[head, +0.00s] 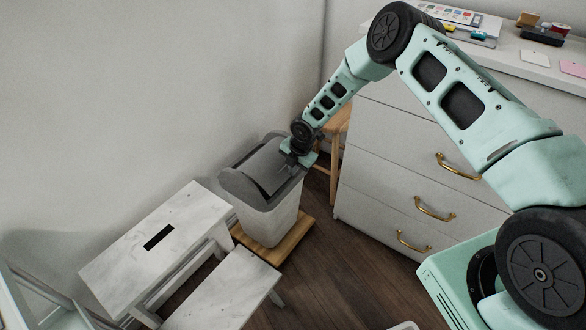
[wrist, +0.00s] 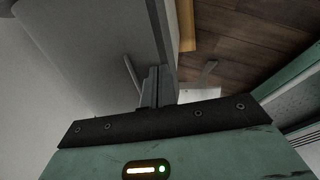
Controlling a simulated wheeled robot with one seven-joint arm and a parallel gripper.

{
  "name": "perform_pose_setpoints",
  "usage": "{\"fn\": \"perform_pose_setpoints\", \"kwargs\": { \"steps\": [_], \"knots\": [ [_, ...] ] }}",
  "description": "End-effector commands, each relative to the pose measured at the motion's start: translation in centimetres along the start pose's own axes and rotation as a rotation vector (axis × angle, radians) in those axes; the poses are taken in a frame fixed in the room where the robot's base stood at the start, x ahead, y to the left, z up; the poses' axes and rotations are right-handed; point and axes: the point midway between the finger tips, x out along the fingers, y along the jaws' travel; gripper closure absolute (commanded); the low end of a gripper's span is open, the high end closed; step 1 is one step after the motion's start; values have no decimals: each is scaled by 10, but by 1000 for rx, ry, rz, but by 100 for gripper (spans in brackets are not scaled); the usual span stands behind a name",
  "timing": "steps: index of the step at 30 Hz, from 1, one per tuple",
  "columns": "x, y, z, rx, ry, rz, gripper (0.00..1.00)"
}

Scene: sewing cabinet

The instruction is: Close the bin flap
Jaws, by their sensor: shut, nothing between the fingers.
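The bin (head: 268,222) is a pale grey tapered box on a wooden base, near the wall in the head view. Its darker grey lid has a rounded flap (head: 262,170) on top; I cannot tell exactly how far the flap is open. My gripper (head: 289,162) is at the right side of the lid, close to the flap, and hides part of the rim. In the wrist view my gripper (wrist: 150,84) is shut and empty, with its fingers beside a grey bin surface (wrist: 95,45). I cannot tell whether they touch it.
A white step stool (head: 150,245) stands left of and in front of the bin. A white drawer cabinet (head: 400,165) with brass handles stands to the right, and a wooden stool (head: 335,140) is behind my gripper. Bare wood floor (head: 325,260) lies between bin and cabinet.

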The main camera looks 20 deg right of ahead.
Motion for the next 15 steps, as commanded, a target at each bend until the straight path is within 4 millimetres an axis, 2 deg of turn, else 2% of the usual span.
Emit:
{"fn": "perform_pose_setpoints", "kwargs": {
  "steps": [1,6,15],
  "knots": [
    [10,-2,0,0,0,-1,100],
    [25,-4,0,0,0,0,100],
    [40,-4,0,0,0,0,100]
  ]
}}
